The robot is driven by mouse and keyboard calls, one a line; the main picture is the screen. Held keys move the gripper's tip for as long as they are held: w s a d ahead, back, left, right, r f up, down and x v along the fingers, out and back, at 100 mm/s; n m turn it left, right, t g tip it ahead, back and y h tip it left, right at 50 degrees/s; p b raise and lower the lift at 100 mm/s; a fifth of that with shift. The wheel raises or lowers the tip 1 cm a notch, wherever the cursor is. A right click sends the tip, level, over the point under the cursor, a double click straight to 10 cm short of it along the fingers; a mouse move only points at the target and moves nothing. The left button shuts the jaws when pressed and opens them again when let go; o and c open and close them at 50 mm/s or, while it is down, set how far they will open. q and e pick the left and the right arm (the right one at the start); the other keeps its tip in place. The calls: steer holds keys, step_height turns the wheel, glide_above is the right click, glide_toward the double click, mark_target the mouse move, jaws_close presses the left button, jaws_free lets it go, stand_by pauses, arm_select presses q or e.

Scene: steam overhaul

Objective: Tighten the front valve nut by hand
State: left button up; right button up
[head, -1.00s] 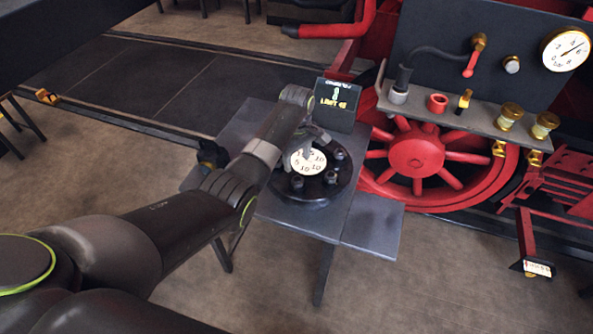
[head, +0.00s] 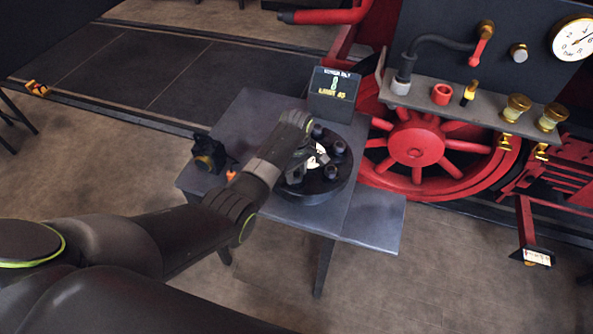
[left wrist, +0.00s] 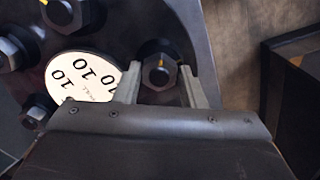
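A round black valve flange (head: 318,192) with several dark hex nuts around a white numbered disc (head: 318,157) stands on the grey bench. Nuts show on its right side (head: 338,147). My left gripper (head: 297,171) is over the front left of the flange and hides part of it. In the left wrist view, the two fingers of the left gripper (left wrist: 162,86) stand apart on either side of one nut (left wrist: 159,72) with a yellow mark. Narrow gaps seem to show between nut and fingers; contact is unclear. The disc (left wrist: 83,76) is beside it. My right gripper is not in view.
A small black display box (head: 334,94) with lit text stands behind the flange. A black and brass fitting (head: 207,156) and a small orange piece (head: 231,175) are at the bench's left. The red locomotive wheel (head: 416,143) is close behind. The bench's right part (head: 375,222) is clear.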

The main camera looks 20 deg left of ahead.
arm_select(q)
steer(key=c, duration=0.5)
steer(key=shift+m, duration=0.3)
steer(key=shift+m, duration=0.8)
steer(key=m, duration=0.3)
steer(key=shift+m, duration=0.3)
steer(key=m, duration=0.3)
steer(key=shift+w+m, duration=0.1)
steer(key=shift+m, duration=1.7)
steer(key=shift+r, duration=0.1)
